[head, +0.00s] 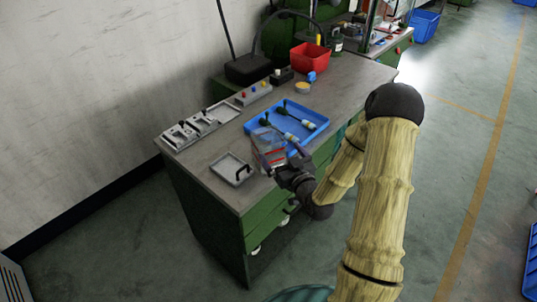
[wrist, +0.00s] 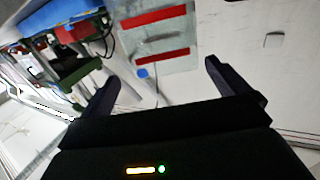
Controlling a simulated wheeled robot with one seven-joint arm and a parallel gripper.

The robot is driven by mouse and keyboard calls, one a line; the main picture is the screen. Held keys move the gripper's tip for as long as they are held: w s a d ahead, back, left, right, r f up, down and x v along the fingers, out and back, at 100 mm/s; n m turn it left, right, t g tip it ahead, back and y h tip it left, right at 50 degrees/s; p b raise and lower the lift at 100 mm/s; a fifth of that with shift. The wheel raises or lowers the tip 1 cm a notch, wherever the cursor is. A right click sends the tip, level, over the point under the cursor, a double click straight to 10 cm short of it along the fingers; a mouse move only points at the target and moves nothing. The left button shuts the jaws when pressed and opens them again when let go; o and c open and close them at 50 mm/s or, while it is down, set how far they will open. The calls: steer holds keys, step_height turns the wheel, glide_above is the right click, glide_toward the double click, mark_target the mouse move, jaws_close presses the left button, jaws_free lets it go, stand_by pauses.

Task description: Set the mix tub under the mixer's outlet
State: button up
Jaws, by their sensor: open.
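My gripper (head: 284,174) is open, at the front edge of the bench; in the wrist view its two dark fingers (wrist: 158,80) stand apart with nothing between the tips. A clear piece with red bands (head: 268,150) is just beyond the gripper; it also shows ahead of the fingers in the wrist view (wrist: 160,38). A small round yellowish tub (head: 303,88) stands at the back of the bench near the red bin; I cannot tell whether it is the mix tub. I cannot make out the mixer's outlet for certain.
A blue tray (head: 318,128) holding syringe-like parts lies right of the clear piece. A grey plate with a black handle (head: 232,169) lies at the front left. Grey fixtures (head: 200,123), a button box (head: 254,94) and a red bin (head: 310,57) stand along the bench (head: 205,153).

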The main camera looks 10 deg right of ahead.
mark_target(276, 147)
steer(key=x, duration=0.3)
steer(key=shift+w, duration=0.2)
steer(key=shift+a, duration=0.1)
steer(key=x, duration=0.1)
steer(key=p+x, duration=0.1)
steer(key=x, duration=0.3)
steer(key=shift+a+p, duration=0.25)
steer(key=shift+p, duration=0.1)
steer(key=shift+c, duration=0.2)
steer(key=c, duration=1.2)
steer(key=shift+r, duration=4.95)
